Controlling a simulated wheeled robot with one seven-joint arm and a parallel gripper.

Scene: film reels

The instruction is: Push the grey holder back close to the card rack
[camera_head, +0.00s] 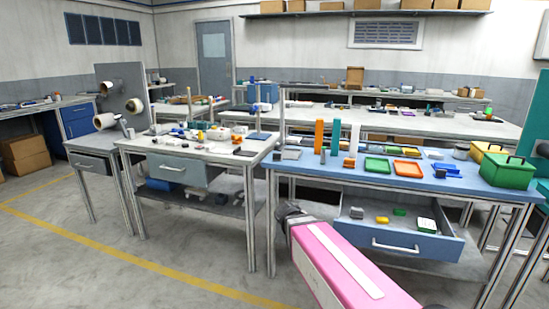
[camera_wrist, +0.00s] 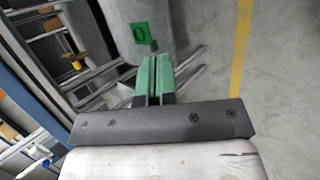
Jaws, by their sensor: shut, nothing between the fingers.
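My gripper (camera_wrist: 156,62) shows green fingers pressed together with nothing between them in the wrist view. In the head view my pink arm reaches up from the bottom, its dark end in front of the blue workbench and left of the open drawer. A small grey piece (camera_head: 291,154) sits at the left end of the blue bench top; it may be the grey holder, but it is too small to be sure. I cannot single out the card rack. Neither shows clearly in the wrist view, and my gripper is apart from the bench-top things.
The blue bench (camera_head: 450,185) carries upright orange, teal and white pieces, a green tray (camera_head: 377,165), an orange tray (camera_head: 406,167) and a green box (camera_head: 508,170). Its open drawer (camera_head: 402,240) juts out, holding several small items. A white-topped bench (camera_head: 215,150) stands left.

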